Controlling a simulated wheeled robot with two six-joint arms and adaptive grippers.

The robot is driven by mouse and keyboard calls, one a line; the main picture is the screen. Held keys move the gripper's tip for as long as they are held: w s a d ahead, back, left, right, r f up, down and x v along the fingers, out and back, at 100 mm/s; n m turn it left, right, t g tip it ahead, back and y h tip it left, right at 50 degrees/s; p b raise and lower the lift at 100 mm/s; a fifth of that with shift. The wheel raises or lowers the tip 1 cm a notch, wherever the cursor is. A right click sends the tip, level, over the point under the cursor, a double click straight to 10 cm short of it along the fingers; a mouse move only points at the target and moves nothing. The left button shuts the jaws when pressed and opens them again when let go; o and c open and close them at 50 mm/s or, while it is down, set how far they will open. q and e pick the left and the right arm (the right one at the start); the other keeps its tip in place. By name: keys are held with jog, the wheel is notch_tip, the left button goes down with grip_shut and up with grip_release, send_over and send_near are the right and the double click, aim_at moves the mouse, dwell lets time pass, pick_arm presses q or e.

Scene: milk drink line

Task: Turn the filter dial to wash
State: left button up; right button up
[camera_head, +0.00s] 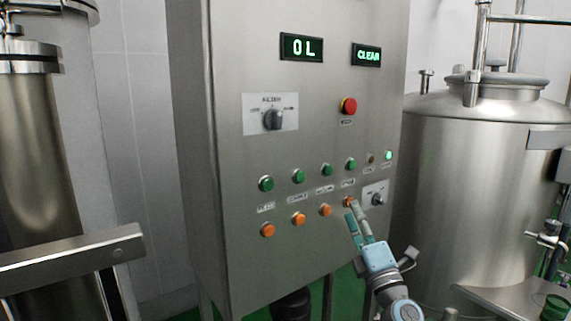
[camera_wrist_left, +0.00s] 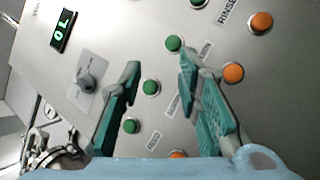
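The filter dial (camera_head: 273,119) is a dark grey knob on a pale plate labelled FILTER, at the upper left of the steel cabinet's front. The small position labels beside it are too small to read. The dial also shows in the left wrist view (camera_wrist_left: 88,83), to the left of the fingers and apart from them. My left gripper (camera_head: 355,210) is in front of the lower right of the panel, below and right of the dial. Its teal fingers are spread with nothing between them in the left wrist view (camera_wrist_left: 158,62). My right gripper is not in view.
The panel carries green buttons (camera_head: 327,170), orange buttons (camera_head: 298,218), a red emergency button (camera_head: 349,106) and a second knob (camera_head: 377,199). Green displays read 0L (camera_head: 302,47) and CLEAR (camera_head: 367,55). A steel tank (camera_head: 470,190) stands right; a steel vessel (camera_head: 32,140) stands left.

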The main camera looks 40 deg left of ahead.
pick_arm(q)
jog(key=s+a+r+n+g+y, duration=0.2)
jog(key=s+r+n+g, duration=0.3)
jog(key=r+n+g, duration=0.55)
jog(key=n+h, duration=0.3)
jog(key=n, duration=0.5)
send_near(280, 122)
jog(key=shift+t, duration=0.25)
jog(key=x, duration=0.2)
jog(key=p+x, duration=0.1)
jog(key=x, duration=0.5)
jog(key=shift+s+a+p, duration=0.25)
jog(key=shift+a+p, duration=0.05)
jog(key=shift+w, duration=0.1)
grip_shut()
